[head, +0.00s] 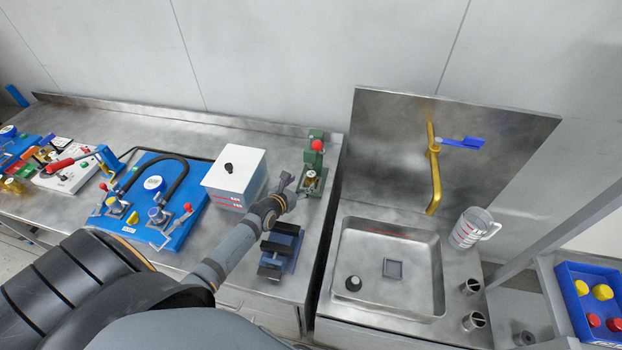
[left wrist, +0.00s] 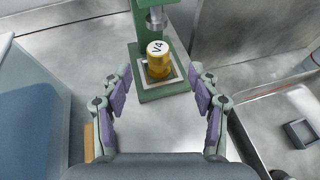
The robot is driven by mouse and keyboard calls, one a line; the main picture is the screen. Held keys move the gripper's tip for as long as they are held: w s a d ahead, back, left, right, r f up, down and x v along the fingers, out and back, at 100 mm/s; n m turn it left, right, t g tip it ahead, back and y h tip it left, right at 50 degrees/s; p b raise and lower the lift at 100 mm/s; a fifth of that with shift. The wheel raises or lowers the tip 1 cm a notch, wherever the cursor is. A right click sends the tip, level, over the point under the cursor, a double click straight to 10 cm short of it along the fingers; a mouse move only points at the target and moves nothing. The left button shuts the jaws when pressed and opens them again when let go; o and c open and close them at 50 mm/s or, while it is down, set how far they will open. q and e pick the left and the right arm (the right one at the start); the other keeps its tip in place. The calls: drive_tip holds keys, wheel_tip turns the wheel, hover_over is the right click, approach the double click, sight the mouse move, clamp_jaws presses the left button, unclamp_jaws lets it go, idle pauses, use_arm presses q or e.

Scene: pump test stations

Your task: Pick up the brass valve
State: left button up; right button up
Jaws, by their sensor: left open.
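The brass valve (left wrist: 159,62) is a short brass cylinder with a white top marked "V4". It stands upright on the square base of a green press (left wrist: 150,93), under the press's metal ram (left wrist: 156,20). In the head view the valve (head: 310,180) shows small in the green press (head: 315,155), which has a red knob. My left gripper (left wrist: 161,88) is open and empty, its purple-padded fingers spread either side of the line to the valve, short of it. In the head view this gripper (head: 288,186) is just left of the press. My right gripper is not in view.
A white box (head: 235,175) stands left of my left gripper, and a dark blue vise (head: 281,250) is in front. Further left is a blue pump board (head: 150,225). A sink (head: 400,235) with a brass faucet lies right. A blue bin (head: 575,275) holds red and yellow parts.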

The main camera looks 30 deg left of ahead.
sight(309, 178)
use_arm(q)
drive_tip(key=x, duration=0.2)
drive_tip(key=b+x, duration=0.1)
drive_tip(key=shift+w+a+f+b, duration=0.2)
drive_tip(key=shift+f+b, duration=0.1)
drive_tip(key=shift+f, duration=0.2)
drive_tip(key=b+x, duration=0.1)
drive_tip(key=x, duration=0.1)
drive_tip(key=shift+w+f, duration=0.25)
drive_tip(key=shift+w, duration=0.1)
drive_tip(key=b+x, duration=0.1)
drive_tip(key=x, duration=0.2)
drive_tip(key=shift+w+d+f+b, duration=0.1)
drive_tip(key=shift+w+f+b, duration=0.1)
drive_tip(key=shift+b, duration=0.2)
drive_tip(key=shift+w, duration=0.15)
drive_tip(key=shift+r, duration=0.15)
drive_tip(key=shift+c, duration=0.5)
drive_tip(key=shift+s, duration=0.25)
drive_tip(key=shift+c, duration=1.1)
drive_tip(key=shift+w, duration=0.1)
clamp_jaws()
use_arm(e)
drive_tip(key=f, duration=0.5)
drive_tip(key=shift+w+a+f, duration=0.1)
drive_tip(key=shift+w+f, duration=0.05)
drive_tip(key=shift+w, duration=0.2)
